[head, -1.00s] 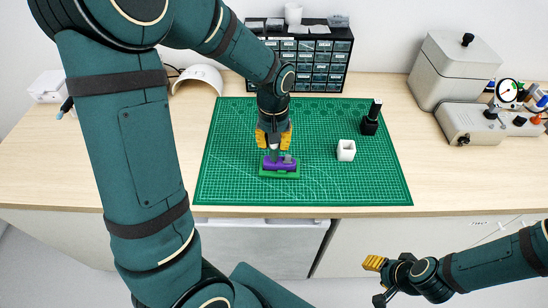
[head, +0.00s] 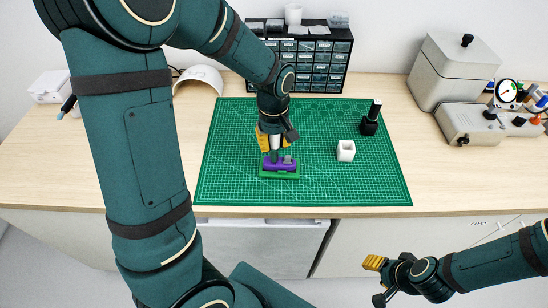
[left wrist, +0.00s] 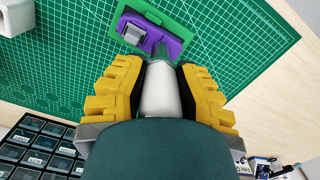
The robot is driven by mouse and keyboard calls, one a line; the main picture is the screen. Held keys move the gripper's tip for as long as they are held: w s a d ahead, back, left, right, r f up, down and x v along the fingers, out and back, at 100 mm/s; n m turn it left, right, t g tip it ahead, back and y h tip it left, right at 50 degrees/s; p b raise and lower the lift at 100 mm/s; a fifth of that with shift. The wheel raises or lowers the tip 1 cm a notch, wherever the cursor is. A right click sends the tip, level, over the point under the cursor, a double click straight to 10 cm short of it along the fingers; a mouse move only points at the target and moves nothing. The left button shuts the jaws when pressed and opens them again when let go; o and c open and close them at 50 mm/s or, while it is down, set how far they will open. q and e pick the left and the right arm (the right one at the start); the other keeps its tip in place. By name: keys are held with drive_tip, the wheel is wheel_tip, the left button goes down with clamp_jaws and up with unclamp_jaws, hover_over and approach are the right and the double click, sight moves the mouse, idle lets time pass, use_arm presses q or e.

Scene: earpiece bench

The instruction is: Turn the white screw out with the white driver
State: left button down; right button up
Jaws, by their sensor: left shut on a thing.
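My left gripper (head: 275,142) is shut on the white driver (left wrist: 160,92), which stands upright between its yellow fingers in the left wrist view. The driver's lower end meets the purple earpiece body (head: 270,165); whether its tip sits in the screw cannot be told. The purple body also shows in the left wrist view (left wrist: 153,40), with a grey block (left wrist: 133,34) on it. It rests in a green holder (head: 279,176). The white screw is hidden. My right gripper (head: 378,281) is open and empty, in front of the bench.
A green cutting mat (head: 235,185) covers the middle of the bench. A white open cube (head: 346,151) and a black upright object (head: 370,119) stand on its right. A drawer cabinet (head: 315,66) is behind; grey machines (head: 455,70) stand at right.

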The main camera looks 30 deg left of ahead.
use_arm(q)
drive_tip(key=shift+r, duration=0.15)
drive_tip(key=shift+r+p, duration=0.5)
drive_tip(key=shift+p, duration=0.1)
drive_tip(key=m, duration=0.3)
drive_tip(key=shift+m, duration=0.3)
drive_tip(key=m, duration=0.4)
drive_tip(key=shift+a, duration=0.1)
drive_tip(key=m+p, duration=0.1)
drive_tip(key=m, duration=0.6)
drive_tip(key=shift+p, duration=0.35)
drive_tip(key=shift+f, duration=0.1)
drive_tip(key=shift+f+b, duration=0.45)
drive_tip(key=shift+f, duration=0.05)
